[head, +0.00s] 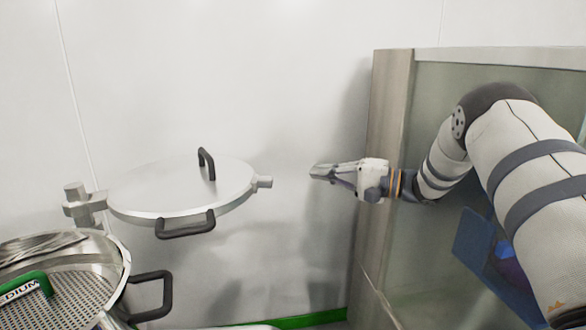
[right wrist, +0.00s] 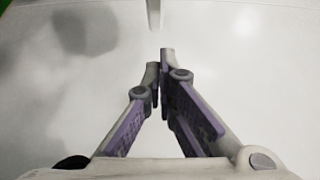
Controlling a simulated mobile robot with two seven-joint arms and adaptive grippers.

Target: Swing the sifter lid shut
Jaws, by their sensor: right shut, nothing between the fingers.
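The sifter lid (head: 160,190) is a round, pale metal disc, swung out to the right of the sifter body (head: 122,255) and roughly level. It joins a hinge post (head: 80,203) at its left. It has a black handle (head: 207,163) on top, another handle (head: 186,224) at its near edge, and a small lug (head: 264,182) at its right edge. My right gripper (head: 316,171) is right of the lug, pointing left, with a visible gap in the head view. Its fingers (right wrist: 159,75) are shut and empty in the right wrist view. My left gripper is out of view.
The open sifter shows a mesh screen (head: 75,305) with a green-handled item (head: 25,287) at lower left. A side handle (head: 152,295) sticks out right. A framed glass panel (head: 390,130) stands behind my right arm. A white wall is behind the lid.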

